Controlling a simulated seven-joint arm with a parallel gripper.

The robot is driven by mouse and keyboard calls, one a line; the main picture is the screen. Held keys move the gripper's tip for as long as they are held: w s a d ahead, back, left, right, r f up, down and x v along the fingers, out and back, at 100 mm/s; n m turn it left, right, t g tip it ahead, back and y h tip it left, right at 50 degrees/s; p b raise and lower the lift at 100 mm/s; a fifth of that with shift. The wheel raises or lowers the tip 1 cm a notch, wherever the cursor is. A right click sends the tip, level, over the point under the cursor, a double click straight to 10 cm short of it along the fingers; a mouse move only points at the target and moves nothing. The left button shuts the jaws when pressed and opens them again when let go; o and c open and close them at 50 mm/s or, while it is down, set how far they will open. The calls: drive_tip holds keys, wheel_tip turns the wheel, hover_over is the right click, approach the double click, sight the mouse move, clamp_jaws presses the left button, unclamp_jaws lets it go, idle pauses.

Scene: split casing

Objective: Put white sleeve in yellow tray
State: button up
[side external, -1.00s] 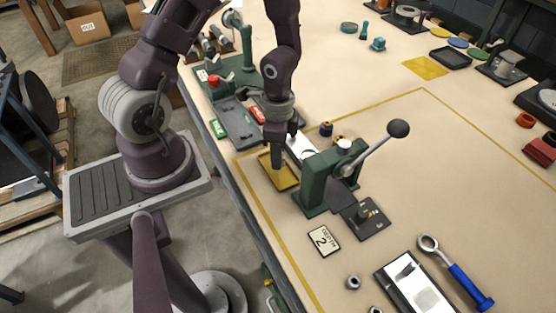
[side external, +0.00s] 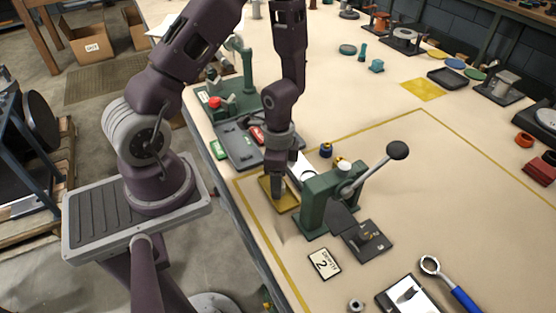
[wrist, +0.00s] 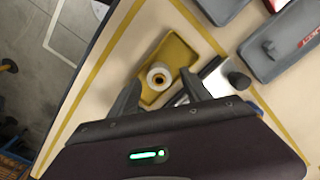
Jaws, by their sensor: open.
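The white sleeve (wrist: 158,76) stands over the floor of the yellow tray (wrist: 182,52) in the wrist view, with its round opening facing the camera. It seems to rest in the tray, but I cannot see its underside. My gripper (wrist: 160,80) is open, with one finger on each side of the sleeve and visible gaps between. In the side view my gripper (side external: 278,196) points down into the yellow tray (side external: 291,204). The sleeve is hidden there behind my fingers.
A green lever press (side external: 318,205) stands right beside the tray, its lever raised to the right. A dark grey tray (side external: 240,150) lies behind. A number card (side external: 324,263) lies in front. The mat to the right of the press is largely clear.

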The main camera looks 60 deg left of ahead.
drive_tip(key=s+r+n+t+y, duration=0.1)
drive_tip(key=s+r+n+y, duration=0.1)
drive_tip(key=r, duration=1)
drive_tip(key=s+r+n+t+y, duration=0.1)
drive_tip(key=s+r+n, duration=0.1)
drive_tip(key=r, duration=0.9)
drive_tip(key=s+d+r+n+t+h, duration=0.3)
drive_tip(key=s+d+r, duration=0.3)
drive_tip(key=r, duration=0.1)
drive_tip(key=shift+s+r+t, duration=0.3)
drive_tip(key=shift+s, duration=0.05)
drive_tip(key=shift+d, duration=0.1)
